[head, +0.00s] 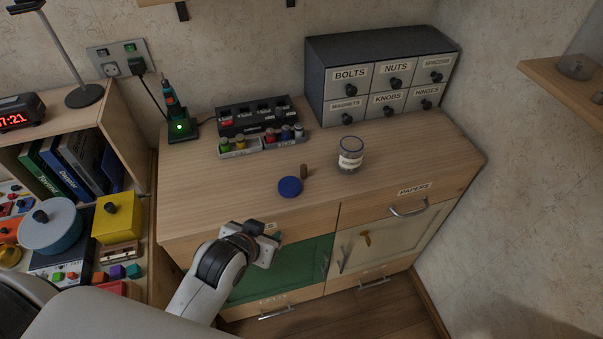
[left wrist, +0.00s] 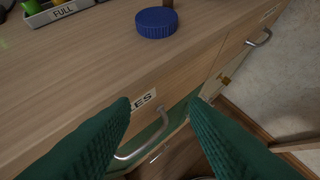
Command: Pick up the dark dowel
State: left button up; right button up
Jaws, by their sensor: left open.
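The dark dowel (head: 304,171) is a short brown cylinder standing upright on the cabinet top, just behind and right of a blue round lid (head: 290,187). In the left wrist view only the dowel's lower part (left wrist: 168,3) shows at the top edge, behind the blue lid (left wrist: 156,22). My left gripper (head: 270,238) is in front of the cabinet's front edge, apart from the dowel. In the left wrist view its two green fingers (left wrist: 160,115) are spread and nothing is between them. My right gripper is not in view.
A glass jar (head: 350,156) stands right of the dowel. Behind are a black battery rack (head: 252,116), trays of coloured cylinders (head: 240,150), a screwdriver on its charger (head: 175,110) and a labelled drawer unit (head: 330,75). The front left of the top (head: 225,195) is clear.

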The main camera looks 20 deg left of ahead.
aim_at(302, 173)
pick_arm(q)
jog(key=w+r+t, duration=0.1)
jog(key=w, duration=0.2)
jog(key=w+d+r+t, duration=0.1)
jog(key=w+t, duration=0.1)
jog(key=w, duration=0.1)
jog(key=w+r+t, duration=0.1)
jog(key=w+r, duration=0.1)
jog(key=w, duration=0.1)
jog(key=shift+w+d+h, duration=0.4)
jog(key=x, duration=0.5)
jog(key=shift+w+p, duration=0.25)
jog(key=shift+p, duration=0.15)
jog(key=shift+p+x, duration=0.45)
jog(key=shift+x, duration=2.65)
jog(key=shift+s+f, duration=0.1)
grip_shut()
